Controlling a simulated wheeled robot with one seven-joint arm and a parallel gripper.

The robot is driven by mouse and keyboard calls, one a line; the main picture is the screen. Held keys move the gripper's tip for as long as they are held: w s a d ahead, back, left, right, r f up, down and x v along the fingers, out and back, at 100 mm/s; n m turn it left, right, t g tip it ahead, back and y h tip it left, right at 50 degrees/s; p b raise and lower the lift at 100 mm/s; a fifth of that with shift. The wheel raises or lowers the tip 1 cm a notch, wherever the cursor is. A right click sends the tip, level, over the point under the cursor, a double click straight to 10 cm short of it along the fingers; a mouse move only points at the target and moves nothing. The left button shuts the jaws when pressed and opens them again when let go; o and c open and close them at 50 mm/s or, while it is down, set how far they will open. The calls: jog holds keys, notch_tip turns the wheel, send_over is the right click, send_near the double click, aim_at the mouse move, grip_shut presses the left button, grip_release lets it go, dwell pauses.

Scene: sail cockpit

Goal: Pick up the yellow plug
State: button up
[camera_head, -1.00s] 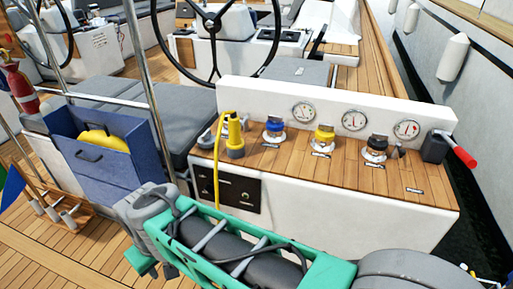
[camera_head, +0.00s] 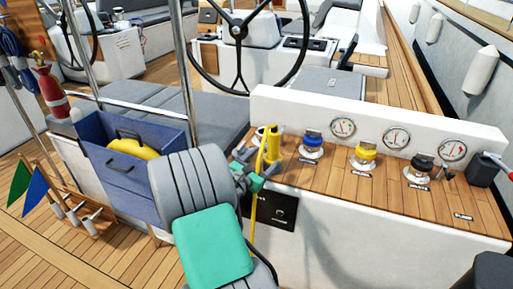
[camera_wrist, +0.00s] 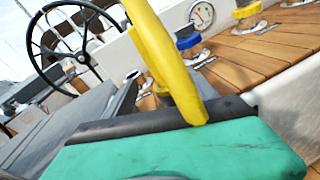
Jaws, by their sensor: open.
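The yellow plug (camera_head: 272,143) stands upright on the wooden counter top, at its left end, with a yellow cable (camera_head: 254,215) hanging down the white front. My gripper (camera_head: 252,182) is just left of the plug and cable, partly hidden by my own arm. It is open. In the wrist view a green finger (camera_wrist: 180,150) with a dark edge fills the bottom. A thick yellow length, probably the cable (camera_wrist: 165,55), crosses close above it. The plug's body is mostly hidden there. I cannot tell whether the finger touches the yellow cable.
Blue (camera_head: 312,141), yellow (camera_head: 364,154) and black-topped (camera_head: 420,165) fittings stand in a row right of the plug. A white panel with round gauges (camera_head: 396,138) stands behind them. A blue bin (camera_head: 120,185) holds a yellow object (camera_head: 135,149). Flags (camera_head: 36,188) stand far left.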

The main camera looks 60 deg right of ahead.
aim_at(277, 143)
jog(key=shift+s+d+r+n+h, duration=0.25)
jog(key=shift+d+n+h, duration=0.2)
jog(key=shift+n, duration=0.45)
jog(key=shift+w+d+r+n, duration=0.1)
jog(key=shift+d+r+n, duration=0.1)
jog(key=shift+d+n, duration=0.15)
jog(key=d, duration=0.6)
jog(key=shift+s+d+r, duration=0.3)
jog(key=shift+d+r, duration=0.05)
jog(key=shift+d, duration=0.05)
jog(key=shift+w+d, duration=0.1)
jog(key=shift+d, duration=0.2)
jog(key=shift+c, duration=0.5)
grip_shut()
jog(key=shift+r, duration=0.1)
